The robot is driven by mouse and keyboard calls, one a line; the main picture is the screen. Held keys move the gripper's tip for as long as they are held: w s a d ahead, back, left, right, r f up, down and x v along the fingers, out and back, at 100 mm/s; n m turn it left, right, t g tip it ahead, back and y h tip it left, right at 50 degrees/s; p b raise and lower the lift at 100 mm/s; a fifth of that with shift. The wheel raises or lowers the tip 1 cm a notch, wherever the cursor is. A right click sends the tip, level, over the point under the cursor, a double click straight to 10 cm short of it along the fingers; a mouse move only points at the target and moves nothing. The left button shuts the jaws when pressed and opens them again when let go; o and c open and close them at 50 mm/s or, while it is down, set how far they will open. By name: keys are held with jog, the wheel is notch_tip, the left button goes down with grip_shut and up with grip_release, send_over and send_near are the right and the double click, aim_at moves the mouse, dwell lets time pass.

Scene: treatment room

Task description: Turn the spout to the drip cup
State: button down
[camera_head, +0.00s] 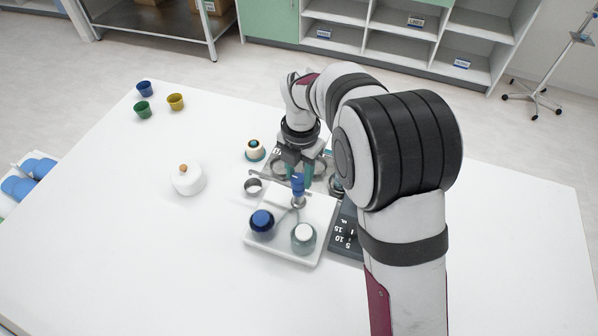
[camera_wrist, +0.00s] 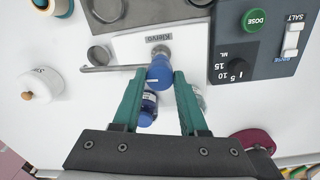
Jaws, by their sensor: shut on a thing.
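My gripper (camera_wrist: 160,76) is shut on a blue handle (camera_wrist: 159,72), with a teal finger on either side. The handle also shows in the head view (camera_head: 297,184), below the gripper (camera_head: 297,172). A thin grey metal spout (camera_wrist: 115,68) runs left from the post by the handle. The drip cup, a small round metal cup (camera_wrist: 98,55), is at the left; it also shows in the head view (camera_head: 253,187). In the wrist view the spout's outer end overlaps the cup's near side. I cannot tell whether the tip is centred over it.
A white tray (camera_head: 285,254) holds a blue-capped bottle (camera_head: 262,221) and a white-capped bottle (camera_head: 303,237). A dark control panel (camera_wrist: 258,50) stands at right. A white lidded pot (camera_head: 188,180) and a cream-and-teal container (camera_head: 255,151) stand left. The table's left front is clear.

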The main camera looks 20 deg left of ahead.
jog(key=shift+a, duration=0.1)
jog(key=shift+c, duration=2.2)
grip_release()
notch_tip(320, 180, up, 16)
jog(key=shift+d, duration=0.25)
jog(key=shift+s+d+f, duration=0.1)
